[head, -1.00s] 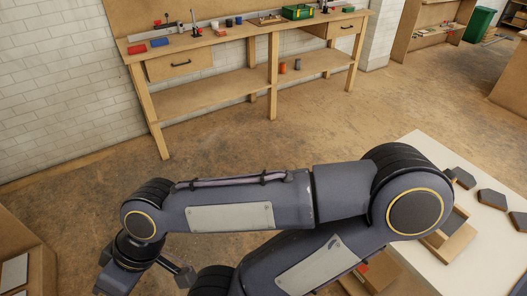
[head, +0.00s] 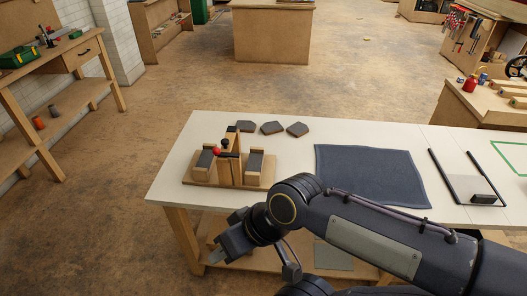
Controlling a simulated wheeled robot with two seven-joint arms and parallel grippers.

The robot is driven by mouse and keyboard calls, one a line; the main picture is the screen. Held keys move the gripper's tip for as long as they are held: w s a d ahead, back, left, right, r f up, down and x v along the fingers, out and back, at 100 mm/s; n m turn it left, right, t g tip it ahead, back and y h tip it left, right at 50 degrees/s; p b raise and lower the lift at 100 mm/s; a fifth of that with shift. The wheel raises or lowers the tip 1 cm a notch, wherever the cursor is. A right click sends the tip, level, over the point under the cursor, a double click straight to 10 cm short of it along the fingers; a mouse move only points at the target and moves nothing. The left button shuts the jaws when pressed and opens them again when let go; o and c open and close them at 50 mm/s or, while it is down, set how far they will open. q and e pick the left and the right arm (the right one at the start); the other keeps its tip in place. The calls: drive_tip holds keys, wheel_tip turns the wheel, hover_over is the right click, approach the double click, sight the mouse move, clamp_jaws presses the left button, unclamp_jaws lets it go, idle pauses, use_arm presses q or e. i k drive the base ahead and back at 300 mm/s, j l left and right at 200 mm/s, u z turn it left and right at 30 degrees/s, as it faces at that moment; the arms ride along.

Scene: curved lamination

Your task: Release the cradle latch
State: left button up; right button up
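The cradle (head: 262,185) is a wooden fixture on the near left part of the white table. It has a flat base, two blocks with dark tops and a tall wooden upright between them. A small red-tipped part with a black bar, which looks like the latch (head: 217,152), sits at the upright; its exact state is too small to tell. My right gripper (head: 255,264) hangs in front of the table's near edge, below and apart from the cradle. Its fingers look spread and empty. My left gripper is not in view.
On the white table (head: 173,177), several dark angular pieces (head: 271,128) lie behind the cradle. A dark mat (head: 370,172) lies to its right, then a black-edged frame (head: 458,190). A wooden shelf with a grey sheet (head: 333,257) is below.

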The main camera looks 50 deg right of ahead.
sight(216, 152)
drive_tip(key=z, duration=1.4)
drive_tip(key=i+l+z, duration=0.15)
drive_tip(key=i+l, duration=0.2)
drive_tip(key=i+l+z, duration=0.15)
drive_tip(key=i+l, duration=0.15)
drive_tip(key=i, duration=0.25)
